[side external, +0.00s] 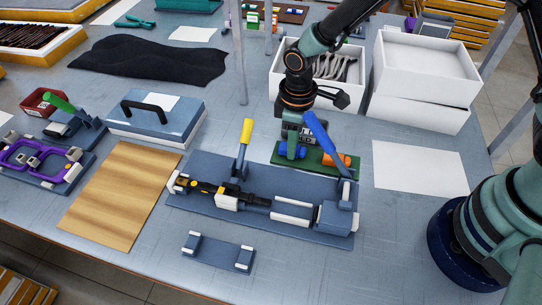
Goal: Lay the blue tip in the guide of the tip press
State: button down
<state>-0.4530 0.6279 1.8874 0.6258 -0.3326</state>
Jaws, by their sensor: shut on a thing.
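My gripper (291,143) points down over the green tray (318,169) behind the tip press. It is shut on the blue tip (291,152), which sits at or just above the tray's left part. I cannot tell whether the tip touches the tray. The tip press (337,214) is the blue-grey block with a raised blue lever at the right end of the long fixture. A channel with white rails (292,220), seemingly its guide, runs left from it and looks empty. A dark temple piece (215,190) lies in the fixture's left part, by a yellow-handled clamp (246,132).
An orange tip (337,160) lies in the tray's right part, near the blue lever. White boxes (425,70) stand behind, one holding grey pieces. A small blue-grey rest (218,252) stands in front. A wooden board (118,200) and white sheet (418,168) lie at the sides.

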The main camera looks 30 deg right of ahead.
jog(key=shift+f, duration=0.1)
jog(key=c, duration=0.6)
grip_release()
notch_tip(320, 180, up, 12)
jog(key=s+d+r+m+t, duration=0.2)
jog(key=d+r+m, duration=0.1)
jog(key=d, duration=0.3)
jog(key=s+d+r+m+t, duration=0.1)
jog(key=s+d+r+m, duration=0.2)
jog(key=d+r, duration=0.2)
jog(key=s+d+r+m+t, duration=0.2)
jog(key=s+d+r+m, duration=0.1)
jog(key=d, duration=0.3)
jog(key=shift+d+r+t, duration=0.3)
jog(key=shift+d+r, duration=0.1)
